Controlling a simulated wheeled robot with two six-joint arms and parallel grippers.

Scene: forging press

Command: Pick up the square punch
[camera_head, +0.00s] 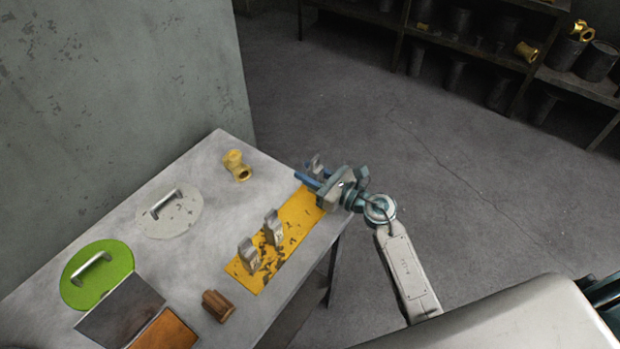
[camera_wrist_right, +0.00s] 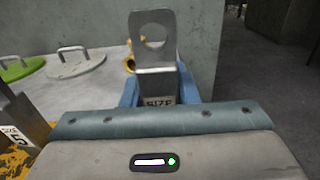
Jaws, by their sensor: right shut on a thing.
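My right gripper (camera_head: 309,178) is at the far right end of the yellow mat. It is shut on a grey metal piece (camera_head: 316,163), with blue fingers on either side. In the wrist view the held piece (camera_wrist_right: 153,37) is upright, with a rounded hole near its top and a "SIZE" marking below. I cannot tell whether it is the square punch, or whether its base touches the mat. Two similar grey pieces stand on the mat, one nearer (camera_head: 249,255) and one in the middle (camera_head: 272,228).
The yellow mat (camera_head: 298,212) lies along the edge of a grey table (camera_head: 215,235). A brass fitting (camera_head: 237,166), a grey lid (camera_head: 170,215), a green lid (camera_head: 97,274) and a brown block (camera_head: 218,306) are also there. A wall rises behind; shelves (camera_head: 470,50) stand beyond open floor.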

